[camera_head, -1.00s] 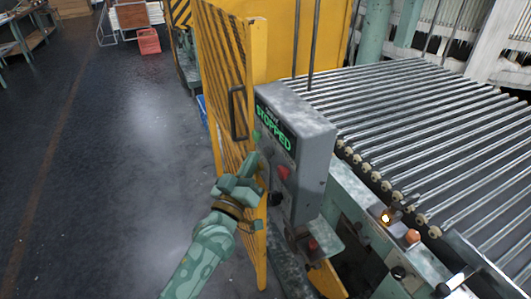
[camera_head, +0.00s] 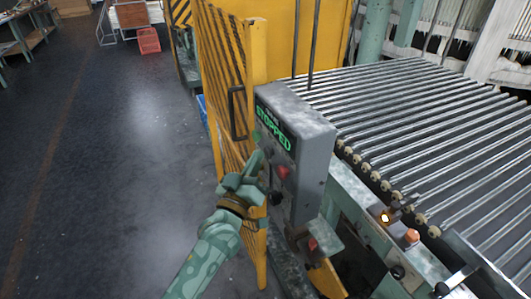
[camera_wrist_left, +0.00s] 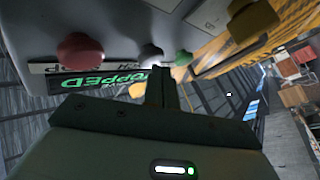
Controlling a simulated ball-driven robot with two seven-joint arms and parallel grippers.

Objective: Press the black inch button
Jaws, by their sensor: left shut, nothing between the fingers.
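A grey control box (camera_head: 312,150) stands beside the yellow guard, with a green "STOPPED" display (camera_head: 273,129). A black button (camera_head: 276,198) is low on its face, below a red button (camera_head: 283,172). My left gripper (camera_head: 258,157) is shut and empty, its tip close to the face, above and left of the black button. I cannot tell if it touches the face. In the left wrist view the panel is upside down. The shut fingers (camera_wrist_left: 161,88) point between the red button (camera_wrist_left: 80,50) and green button (camera_wrist_left: 183,58); a large dark knob (camera_wrist_left: 252,22) is at upper right.
The yellow mesh guard (camera_head: 228,90) with a black handle stands left of the box. A roller conveyor (camera_head: 420,130) lies to the right. A small ledge with another red button (camera_head: 313,244) juts out below the box. The floor at left is open.

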